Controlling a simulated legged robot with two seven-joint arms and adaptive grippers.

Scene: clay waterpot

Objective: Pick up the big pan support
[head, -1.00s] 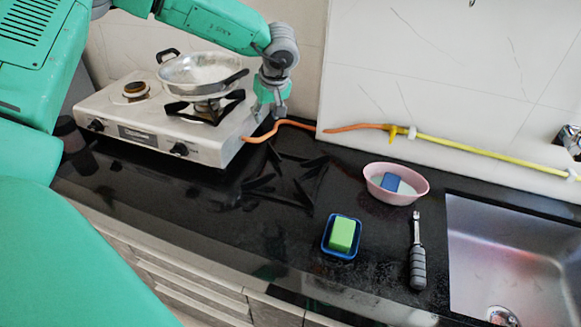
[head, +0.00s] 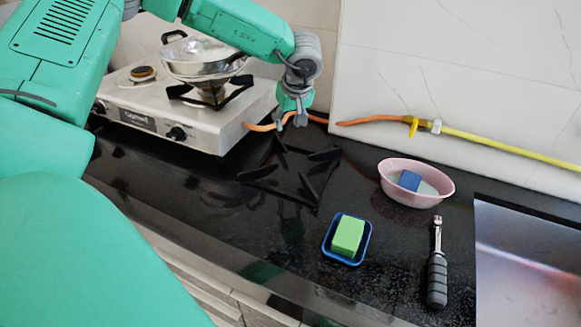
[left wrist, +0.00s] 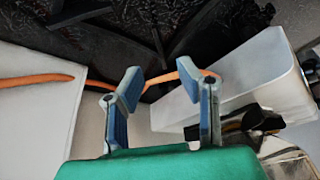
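The big pan support (head: 290,174) is a black square frame with inward prongs. It lies on the black countertop to the right of the stove and is hard to tell from the dark stone. Part of it shows at the top of the left wrist view (left wrist: 160,42). My left gripper (head: 290,122) is above the counter by the stove's right end, near the support's far edge, apparently not touching it. In the left wrist view its two blue-grey fingers (left wrist: 160,88) stand apart with nothing between them but background. My right gripper is not in view.
The stove (head: 180,112) holds a metal pan (head: 200,60) on a smaller support. An orange hose (head: 365,120) runs along the wall. A pink bowl (head: 405,190), a green sponge in a blue dish (head: 333,253), a grey-handled tool (head: 437,275) and the sink (head: 525,265) lie to the right.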

